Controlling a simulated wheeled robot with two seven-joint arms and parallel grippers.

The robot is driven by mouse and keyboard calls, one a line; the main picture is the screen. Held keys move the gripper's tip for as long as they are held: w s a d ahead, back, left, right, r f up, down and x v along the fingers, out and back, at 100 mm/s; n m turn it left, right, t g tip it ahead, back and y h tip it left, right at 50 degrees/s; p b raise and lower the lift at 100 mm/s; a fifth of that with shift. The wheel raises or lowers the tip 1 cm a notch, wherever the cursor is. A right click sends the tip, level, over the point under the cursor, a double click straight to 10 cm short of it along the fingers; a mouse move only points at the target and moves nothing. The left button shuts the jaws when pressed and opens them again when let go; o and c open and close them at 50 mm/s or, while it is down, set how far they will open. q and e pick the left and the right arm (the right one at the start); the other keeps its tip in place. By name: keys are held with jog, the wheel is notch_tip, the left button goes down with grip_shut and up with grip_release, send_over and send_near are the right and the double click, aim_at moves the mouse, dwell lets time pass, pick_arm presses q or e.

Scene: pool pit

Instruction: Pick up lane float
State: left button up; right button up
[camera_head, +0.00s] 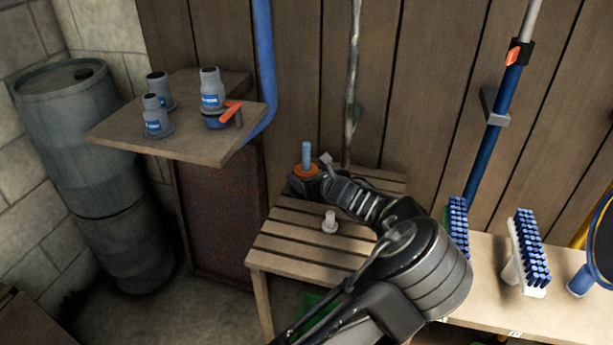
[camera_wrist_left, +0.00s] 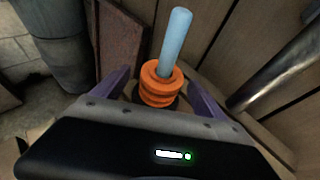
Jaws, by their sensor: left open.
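The lane float, an orange ringed piece (camera_head: 305,171) with a light blue rod (camera_head: 306,152) standing up from it, is at the back of the slatted wooden bench in the head view. In the left wrist view the orange rings (camera_wrist_left: 160,84) and the rod (camera_wrist_left: 175,42) show between the two purple fingers. My left gripper (camera_head: 309,174) is open around the float, one finger on each side. I cannot tell whether either finger touches it. The float's lower end is hidden behind the gripper. My right gripper is not in view.
A small white-grey fitting (camera_head: 330,222) stands on the slatted bench (camera_head: 290,246). Grey-blue fittings (camera_head: 157,120) stand on a wooden shelf (camera_head: 180,146) to the left, beside a barrel (camera_head: 75,140). Brushes (camera_head: 527,252) stand on the right bench. A pole (camera_head: 352,80) stands behind the float.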

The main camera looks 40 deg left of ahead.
pick_arm(q)
jog(key=shift+x, duration=2.6)
jog(key=shift+w+r, duration=0.15)
jog(key=shift+c, duration=0.5)
jog(key=c, duration=1.3)
